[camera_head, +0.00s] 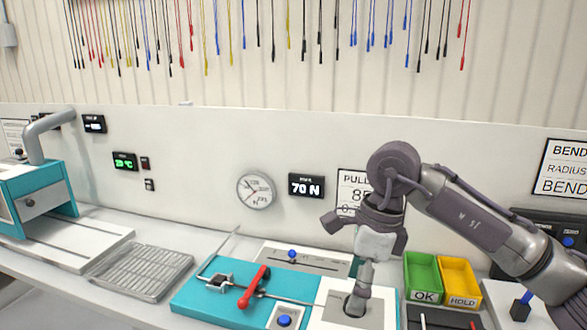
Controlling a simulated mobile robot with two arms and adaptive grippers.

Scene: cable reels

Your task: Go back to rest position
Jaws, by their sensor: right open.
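My right arm comes in from the right and bends down at a grey joint. My right gripper (366,238) hangs over the right end of the bench fixture, its dark fingers spread apart. A pale grey piece with a short post below it shows between and under the fingers. The post meets a dark ring (355,304) on a white plate; I cannot tell whether the gripper touches this piece. My left gripper is not in view.
A teal fixture (204,297) with a red lever (254,287) and blue button (284,320) is left of the gripper. Green OK (424,297) and yellow HOLD (462,298) bins stand right. A metal tray (140,272) lies left. Cables hang on the wall above.

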